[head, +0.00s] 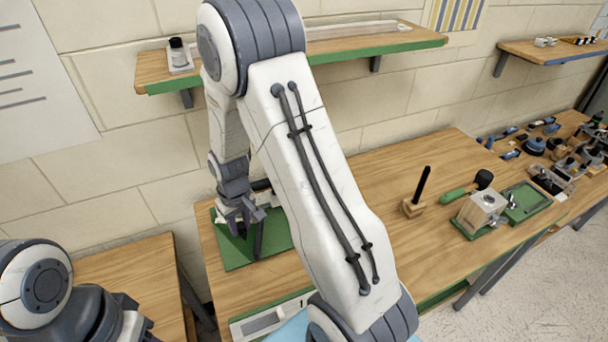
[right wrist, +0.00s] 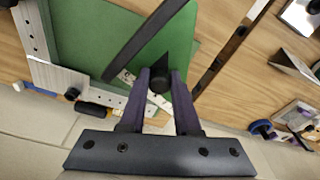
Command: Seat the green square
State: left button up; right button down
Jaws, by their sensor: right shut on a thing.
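My right gripper (head: 240,222) reaches down over the green mat (head: 272,239) at the left end of the workbench. In the right wrist view my right gripper (right wrist: 160,88) is shut on a small black knob on a green piece (right wrist: 180,68), which I take for the green square. The piece lies over or just above the green mat (right wrist: 75,32), partly behind the fingers and a black bar (right wrist: 148,38). Whether it touches the mat I cannot tell. Of my left arm only links show at lower left in the head view; its gripper is out of view.
A pale metal rail with holes (right wrist: 36,38) borders the mat in the right wrist view. A shelf (head: 330,44) hangs above.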

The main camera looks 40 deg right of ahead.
jog(key=w+d+n+p, duration=0.1)
jog(key=w+d+n, duration=0.1)
jog(key=d, duration=0.6)
jog(key=w+d+n+p, duration=0.1)
jog(key=w+d+n, duration=0.15)
jog(key=d, duration=0.45)
jog(key=shift+y, duration=0.3)
jog(key=shift+w+d+f+b, duration=0.1)
jog(key=shift+w+f+b, duration=0.05)
jog(key=shift+f+b, duration=2.3)
jog(key=shift+f+p, duration=0.25)
jog(key=shift+p, duration=0.1)
jog(key=shift+b, duration=0.3)
jog(key=shift+f+b, duration=0.6)
